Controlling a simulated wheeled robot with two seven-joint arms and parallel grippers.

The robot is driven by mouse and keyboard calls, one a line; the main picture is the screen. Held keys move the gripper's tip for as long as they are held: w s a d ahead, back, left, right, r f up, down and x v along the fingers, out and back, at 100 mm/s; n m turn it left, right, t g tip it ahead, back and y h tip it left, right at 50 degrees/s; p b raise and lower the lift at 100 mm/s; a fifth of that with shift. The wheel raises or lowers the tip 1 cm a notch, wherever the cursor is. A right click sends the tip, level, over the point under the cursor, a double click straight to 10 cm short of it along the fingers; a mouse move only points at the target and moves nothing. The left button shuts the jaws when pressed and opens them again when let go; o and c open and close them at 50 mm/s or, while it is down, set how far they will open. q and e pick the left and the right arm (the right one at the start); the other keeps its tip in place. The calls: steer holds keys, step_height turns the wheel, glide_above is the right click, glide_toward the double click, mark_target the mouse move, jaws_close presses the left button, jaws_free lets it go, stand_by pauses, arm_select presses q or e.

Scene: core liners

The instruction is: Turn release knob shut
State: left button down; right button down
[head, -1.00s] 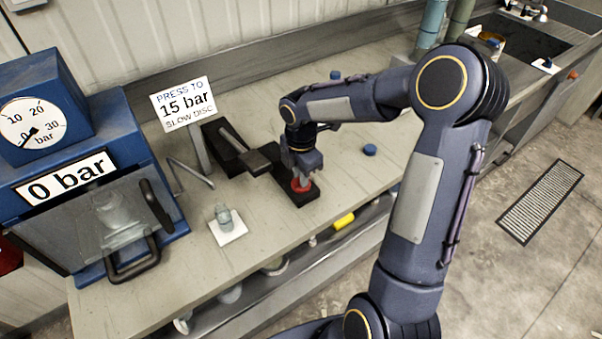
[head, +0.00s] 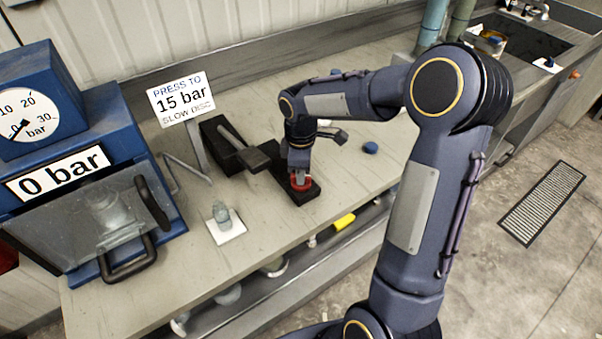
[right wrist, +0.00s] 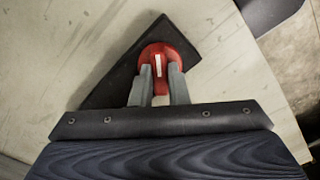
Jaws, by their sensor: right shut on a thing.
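The release knob (head: 300,183) is red and sits on the front end of a black base (head: 283,172) on the bench. In the right wrist view the red knob (right wrist: 160,58) shows a white mark on its top, running nearly along the picture's vertical. My right gripper (head: 299,175) points down over the knob, and its two fingers (right wrist: 159,85) are shut on the knob from both sides. My left gripper is not in view.
A blue press (head: 95,130) with a dial and a "0 bar" label stands at the left. A sign (head: 180,98) reads "PRESS TO 15 bar". A small grey piece (head: 221,214) stands on a white square. A blue cap (head: 370,147) lies right of the knob.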

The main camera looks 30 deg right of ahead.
steer(key=m+b, duration=0.1)
steer(key=m, duration=0.4)
steer(key=shift+m, duration=0.3)
steer(key=shift+r+m, duration=0.1)
steer(key=shift+m, duration=2.1)
steer(key=c, duration=1.4)
jaws_free()
step_height(320, 180, up, 8)
steer(key=shift+f+b, duration=0.1)
steer(key=shift+b, duration=0.25)
